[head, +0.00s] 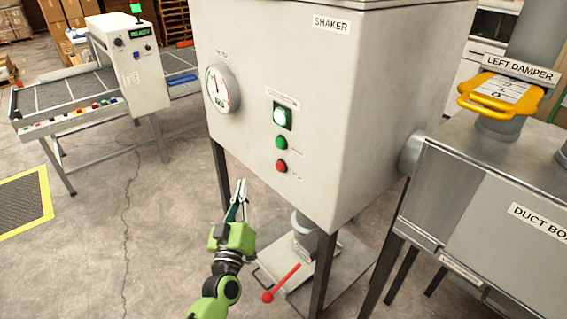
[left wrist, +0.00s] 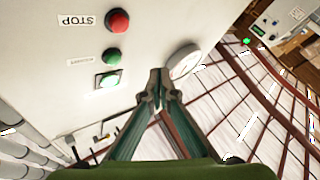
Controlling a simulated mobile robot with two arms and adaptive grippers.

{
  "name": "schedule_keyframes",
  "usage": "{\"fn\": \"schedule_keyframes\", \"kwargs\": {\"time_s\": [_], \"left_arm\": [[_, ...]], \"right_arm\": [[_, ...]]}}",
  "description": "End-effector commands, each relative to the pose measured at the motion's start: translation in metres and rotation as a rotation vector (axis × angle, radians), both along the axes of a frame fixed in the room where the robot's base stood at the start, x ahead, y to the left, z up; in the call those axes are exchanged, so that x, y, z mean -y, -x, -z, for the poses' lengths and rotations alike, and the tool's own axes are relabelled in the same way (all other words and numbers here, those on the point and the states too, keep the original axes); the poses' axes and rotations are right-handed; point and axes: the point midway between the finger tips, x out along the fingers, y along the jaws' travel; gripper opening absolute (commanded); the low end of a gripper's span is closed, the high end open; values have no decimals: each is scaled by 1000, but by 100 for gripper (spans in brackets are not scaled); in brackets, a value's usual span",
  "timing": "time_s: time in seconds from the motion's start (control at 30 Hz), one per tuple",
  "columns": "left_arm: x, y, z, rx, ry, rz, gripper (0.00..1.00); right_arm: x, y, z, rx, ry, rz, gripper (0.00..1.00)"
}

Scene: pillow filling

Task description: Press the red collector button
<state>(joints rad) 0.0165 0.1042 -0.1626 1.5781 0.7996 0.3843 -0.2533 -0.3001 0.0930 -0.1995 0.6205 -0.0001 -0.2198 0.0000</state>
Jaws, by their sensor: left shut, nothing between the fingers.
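A red button (head: 281,166) sits on the front face of the grey SHAKER cabinet (head: 310,100), below a green button (head: 281,142) and a lit square lamp (head: 282,117). My left gripper (head: 241,184) is shut and empty, in front of the cabinet's lower edge, to the left of and slightly below the red button. In the left wrist view its closed fingertips (left wrist: 158,76) appear apart from the button. My right gripper is not in view.
A round gauge (head: 222,88) is on the cabinet's left part. A red-handled lever (head: 268,296) projects below the cabinet. A duct box (head: 500,200) with a yellow-handled left damper (head: 500,95) stands at right. A conveyor (head: 70,92) is at far left; open floor lies between.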

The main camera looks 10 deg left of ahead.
Motion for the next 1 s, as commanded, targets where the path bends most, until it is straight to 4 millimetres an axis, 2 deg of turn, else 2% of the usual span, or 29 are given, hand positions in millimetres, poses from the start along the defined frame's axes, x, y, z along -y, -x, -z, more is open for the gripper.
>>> {"fn": "schedule_keyframes", "kwargs": {"time_s": [0.47, 1.0], "left_arm": [[4, -5, 0, 2, 2, 1, 0], [46, -60, 1, 2, 3, 0, 0]], "right_arm": [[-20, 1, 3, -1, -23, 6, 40], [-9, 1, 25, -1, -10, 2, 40]]}}
